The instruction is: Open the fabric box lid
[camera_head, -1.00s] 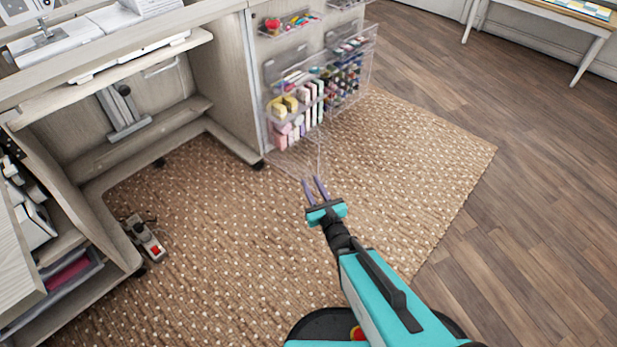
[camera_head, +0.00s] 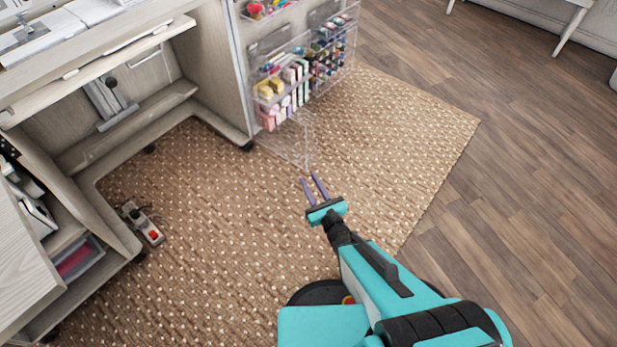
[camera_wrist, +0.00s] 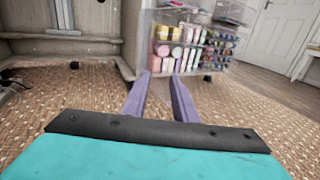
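My gripper (camera_head: 309,178) has two purple fingers held apart with nothing between them. It is over the rug, in front of the clear boxes on the cabinet door. In the wrist view my gripper (camera_wrist: 160,75) points toward those boxes. A clear box with pink, white and yellow fabric pieces (camera_head: 285,98) hangs low on the door; it also shows in the wrist view (camera_wrist: 178,50). A clear panel (camera_head: 291,146) sticks out below it, near my fingertips but apart from them. I cannot tell for sure which part is the fabric box lid.
A sewing cabinet (camera_head: 215,75) stands at the upper left. A power strip (camera_head: 143,225) lies on the rug (camera_head: 200,270). A bin with pink contents (camera_head: 78,260) sits on the left shelf. The rug and wooden floor (camera_head: 530,200) on the right are clear.

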